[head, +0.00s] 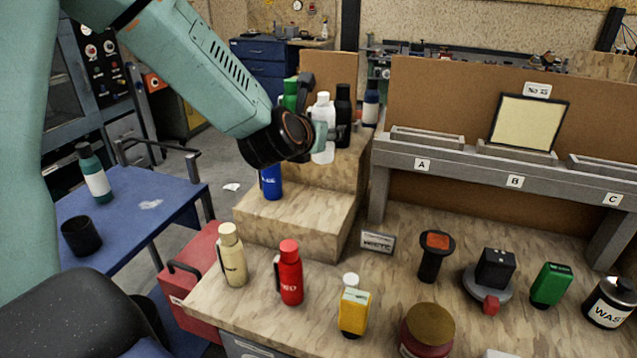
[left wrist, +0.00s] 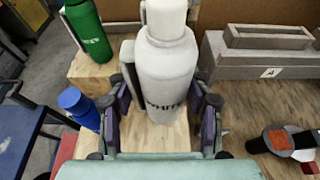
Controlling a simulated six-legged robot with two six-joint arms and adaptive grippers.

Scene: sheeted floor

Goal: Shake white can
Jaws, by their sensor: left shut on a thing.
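The white can (head: 323,112) is a bottle with a white cap and dark lettering, standing upright by the top wooden step. It fills the middle of the left wrist view (left wrist: 168,65). My left gripper (head: 317,137) reaches in from the left, with its fingers on both sides of the can body in the left wrist view (left wrist: 163,112). It is shut on the can. I cannot tell whether the can's base touches the step. My right gripper is in neither view.
A black bottle (head: 343,115) stands close right of the can, and a green bottle (left wrist: 88,30) stands to its left. A blue bottle (head: 271,182) is on the lower step. Cream (head: 232,258) and red (head: 290,275) bottles stand in front. A lettered shelf (head: 480,165) lies right.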

